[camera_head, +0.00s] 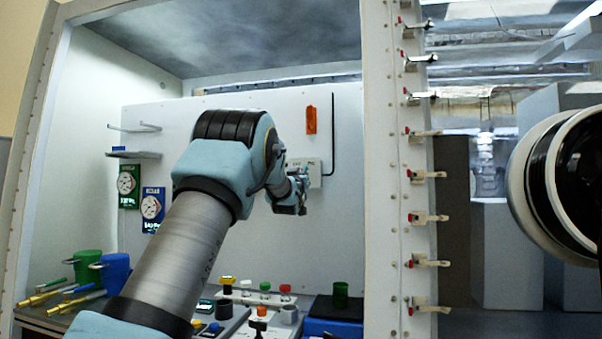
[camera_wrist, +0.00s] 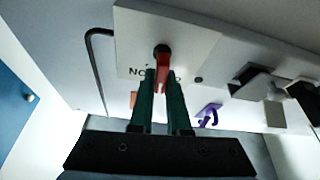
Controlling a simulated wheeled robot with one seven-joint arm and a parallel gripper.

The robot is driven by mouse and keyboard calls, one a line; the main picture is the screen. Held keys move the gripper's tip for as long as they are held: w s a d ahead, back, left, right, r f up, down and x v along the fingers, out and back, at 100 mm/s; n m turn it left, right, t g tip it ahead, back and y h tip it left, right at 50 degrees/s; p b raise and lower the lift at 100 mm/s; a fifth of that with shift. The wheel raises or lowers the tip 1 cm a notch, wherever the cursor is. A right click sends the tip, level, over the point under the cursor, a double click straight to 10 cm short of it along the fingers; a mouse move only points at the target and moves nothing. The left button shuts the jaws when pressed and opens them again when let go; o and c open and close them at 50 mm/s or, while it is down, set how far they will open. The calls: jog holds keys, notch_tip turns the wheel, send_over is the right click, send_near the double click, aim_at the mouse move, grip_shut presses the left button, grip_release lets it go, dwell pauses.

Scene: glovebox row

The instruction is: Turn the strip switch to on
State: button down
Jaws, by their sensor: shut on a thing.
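The strip switch is a red lever (camera_wrist: 163,62) on a white box (camera_wrist: 195,38) in the wrist view. The lever hangs from a dark round pivot toward my gripper. Lettering that reads "NO" shows left of the lever; a mark to its right is partly hidden by a finger. The box also shows on the back wall in the head view (camera_head: 313,181), partly behind my arm. My gripper (camera_wrist: 163,74) has its two green fingers on either side of the red lever, shut on it. In the head view my gripper (camera_head: 302,187) is small and its fingers are hard to make out.
A black pipe (camera_head: 333,140) runs down the wall right of the box, and an orange piece (camera_head: 311,120) hangs above. A blue mug (camera_head: 116,272), a green cup (camera_head: 340,294) and a panel of coloured knobs stand below. A purple hook (camera_wrist: 209,114) is near my gripper.

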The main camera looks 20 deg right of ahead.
jog(key=shift+f+m+h+b, duration=0.15)
jog(key=shift+m+h+b, duration=0.25)
jog(key=shift+m+b, duration=0.35)
jog(key=shift+m+g+h+b, duration=0.3)
jog(key=shift+m+g, duration=0.1)
jog(key=shift+m, duration=0.05)
jog(key=shift+d, duration=0.1)
jog(key=c, duration=0.9)
grip_release()
jog(key=shift+s+r, duration=0.1)
jog(key=shift+r, duration=0.1)
jog(key=shift+s+f, duration=0.1)
jog(key=b+v, duration=0.4)
jog(key=v, duration=0.6)
jog(key=shift+s+f, duration=0.15)
jog(key=shift+s, duration=0.1)
